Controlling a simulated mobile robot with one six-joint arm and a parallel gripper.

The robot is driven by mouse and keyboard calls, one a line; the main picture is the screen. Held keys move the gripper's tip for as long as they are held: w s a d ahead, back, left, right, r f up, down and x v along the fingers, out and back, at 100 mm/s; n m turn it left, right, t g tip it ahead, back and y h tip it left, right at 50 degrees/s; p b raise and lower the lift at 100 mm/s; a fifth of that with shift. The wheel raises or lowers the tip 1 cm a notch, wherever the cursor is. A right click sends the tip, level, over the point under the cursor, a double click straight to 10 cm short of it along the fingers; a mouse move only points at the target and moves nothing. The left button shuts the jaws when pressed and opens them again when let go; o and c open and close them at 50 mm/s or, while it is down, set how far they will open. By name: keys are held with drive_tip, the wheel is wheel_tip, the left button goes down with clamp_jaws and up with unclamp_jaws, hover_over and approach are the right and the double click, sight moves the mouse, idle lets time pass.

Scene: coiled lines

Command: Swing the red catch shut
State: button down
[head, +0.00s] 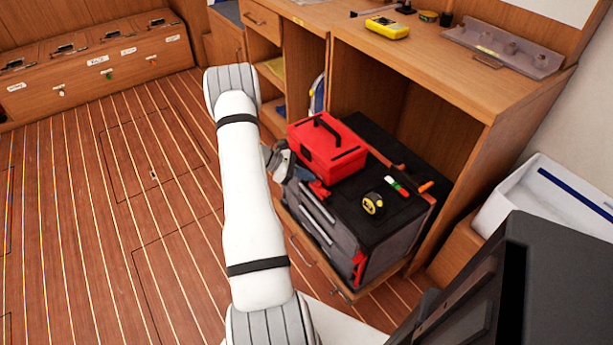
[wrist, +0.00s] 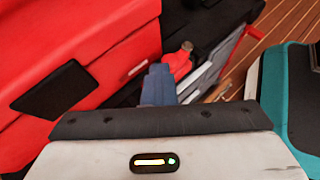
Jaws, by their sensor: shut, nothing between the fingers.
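The red catch (wrist: 180,63) shows in the wrist view, just beyond and to the right of my gripper's blue-grey fingertips. In the head view, a small red part (head: 319,189), which looks like the same catch, sits at the upper front edge of the dark tool chest (head: 345,212). My gripper (wrist: 159,80) is shut and empty, very close to the catch; I cannot tell whether they touch. In the head view my gripper (head: 304,176) is partly hidden by my white arm and lies beside the chest's left front. The catch's hinge is not clear.
A red toolbox (head: 327,158) stands on the chest, close to my gripper. A yellow tape measure (head: 372,204) and markers (head: 397,186) lie on the chest top. Another red part (head: 359,266) is on its right front corner. The wooden floor (head: 110,230) to the left is clear.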

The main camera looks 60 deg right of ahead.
drive_tip(key=shift+s, duration=0.35)
idle(0.3)
drive_tip(key=shift+w, duration=0.1)
idle(0.7)
